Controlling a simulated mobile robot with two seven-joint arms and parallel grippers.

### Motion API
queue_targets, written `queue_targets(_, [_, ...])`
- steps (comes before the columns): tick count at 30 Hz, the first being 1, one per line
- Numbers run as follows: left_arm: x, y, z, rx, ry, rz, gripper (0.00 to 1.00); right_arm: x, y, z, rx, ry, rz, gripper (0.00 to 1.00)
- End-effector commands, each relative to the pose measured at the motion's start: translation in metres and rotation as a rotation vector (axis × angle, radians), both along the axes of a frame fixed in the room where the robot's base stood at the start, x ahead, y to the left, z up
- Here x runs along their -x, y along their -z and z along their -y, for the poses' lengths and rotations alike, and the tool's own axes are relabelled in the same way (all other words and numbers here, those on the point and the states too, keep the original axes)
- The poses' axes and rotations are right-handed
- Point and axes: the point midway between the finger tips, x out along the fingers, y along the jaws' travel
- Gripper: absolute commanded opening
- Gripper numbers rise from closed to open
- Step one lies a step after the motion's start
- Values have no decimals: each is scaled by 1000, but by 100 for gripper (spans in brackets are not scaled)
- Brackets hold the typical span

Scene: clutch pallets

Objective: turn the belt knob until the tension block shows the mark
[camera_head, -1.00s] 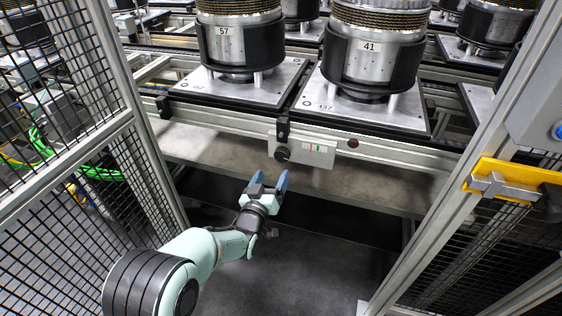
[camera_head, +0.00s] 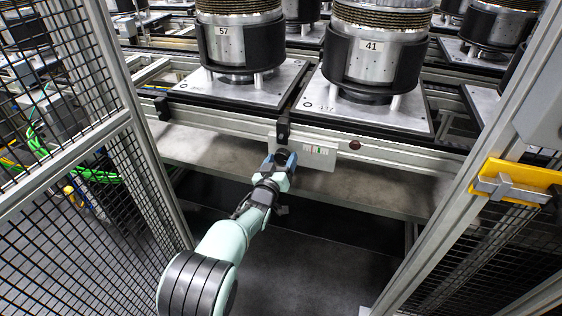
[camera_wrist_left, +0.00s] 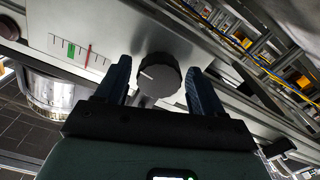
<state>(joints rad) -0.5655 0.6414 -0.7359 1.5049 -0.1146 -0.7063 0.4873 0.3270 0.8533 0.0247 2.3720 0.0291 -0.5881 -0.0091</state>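The black ribbed belt knob (camera_wrist_left: 158,76) sits on a pale panel, and its white line points left in the left wrist view. My left gripper (camera_wrist_left: 158,68) is open, with one blue finger on each side of the knob and a thin gap showing at both. In the head view my left gripper (camera_head: 280,159) is at the panel (camera_head: 318,156) and hides the knob. The panel's tick scale bears a green patch (camera_wrist_left: 71,50) and a red line (camera_wrist_left: 87,56). The red line stands apart from the green, on its knob side. My right gripper is not in view.
The panel hangs on the front rail (camera_head: 390,155) of a conveyor, below pallets carrying heavy cylinders marked 57 (camera_head: 238,45) and 41 (camera_head: 368,62). Mesh fencing (camera_head: 75,130) stands at left, and a post with a yellow latch (camera_head: 515,182) at right. The floor between is clear.

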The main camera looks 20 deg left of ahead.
Motion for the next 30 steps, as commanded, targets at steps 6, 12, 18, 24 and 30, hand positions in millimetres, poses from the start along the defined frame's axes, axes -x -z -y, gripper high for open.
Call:
queue_targets(6, [0,0,0,0,0,0,20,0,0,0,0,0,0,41])
queue_targets(12, [0,0,0,-16,0,1,20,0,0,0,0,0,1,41])
queue_targets(18, [0,0,0,-93,0,3,20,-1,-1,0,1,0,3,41])
queue_targets(24, [0,0,-1,-243,0,8,20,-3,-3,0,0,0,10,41])
queue_targets(30, [0,0,-1,-431,0,15,20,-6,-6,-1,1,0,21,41])
